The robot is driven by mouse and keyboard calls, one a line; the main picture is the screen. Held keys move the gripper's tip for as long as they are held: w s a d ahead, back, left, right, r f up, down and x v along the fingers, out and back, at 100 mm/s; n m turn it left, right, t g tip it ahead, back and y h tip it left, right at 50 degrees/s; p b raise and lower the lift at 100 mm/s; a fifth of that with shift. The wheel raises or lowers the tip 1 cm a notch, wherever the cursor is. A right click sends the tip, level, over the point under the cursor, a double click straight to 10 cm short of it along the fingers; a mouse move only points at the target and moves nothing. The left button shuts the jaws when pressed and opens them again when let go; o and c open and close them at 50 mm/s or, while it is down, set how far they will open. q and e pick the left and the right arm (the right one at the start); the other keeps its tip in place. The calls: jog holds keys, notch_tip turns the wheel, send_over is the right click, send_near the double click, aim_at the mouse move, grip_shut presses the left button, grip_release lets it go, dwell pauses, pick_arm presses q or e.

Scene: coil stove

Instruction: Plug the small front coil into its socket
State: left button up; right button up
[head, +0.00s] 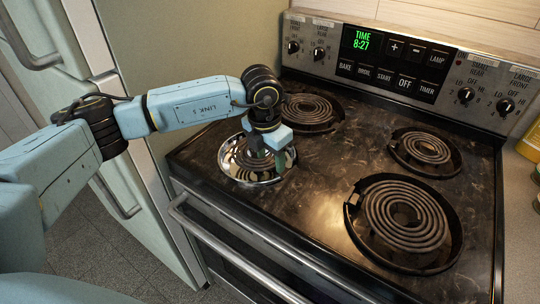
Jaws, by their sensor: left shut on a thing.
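The small front coil (243,163) is at the front left of the stove, in or just over a shiny drip pan (233,174). My left gripper (284,160) points down at the right side of this pan. It is shut on the coil near its right edge. The gripper and wrist hide part of the coil. The socket and the coil's prongs cannot be made out. Whether the coil lies flat or slightly tilted cannot be told. My right gripper is not in view.
Other coils sit at the back left (308,109), back right (425,149) and front right (405,216). The control panel (400,65) rises at the back. An oven handle (260,240) runs along the front. A fridge (150,100) stands close on the left. The stovetop's middle is clear.

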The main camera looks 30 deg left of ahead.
pick_arm(q)
jog(key=shift+a, duration=0.15)
jog(key=shift+a+r, duration=0.1)
jog(key=shift+a, duration=0.05)
jog(key=shift+w+a+r, duration=0.1)
jog(key=shift+a, duration=0.35)
jog(key=shift+d, duration=0.15)
dwell(0.6)
jog(key=shift+d, duration=0.75)
dwell(0.3)
dwell(0.6)
jog(key=o, duration=1.2)
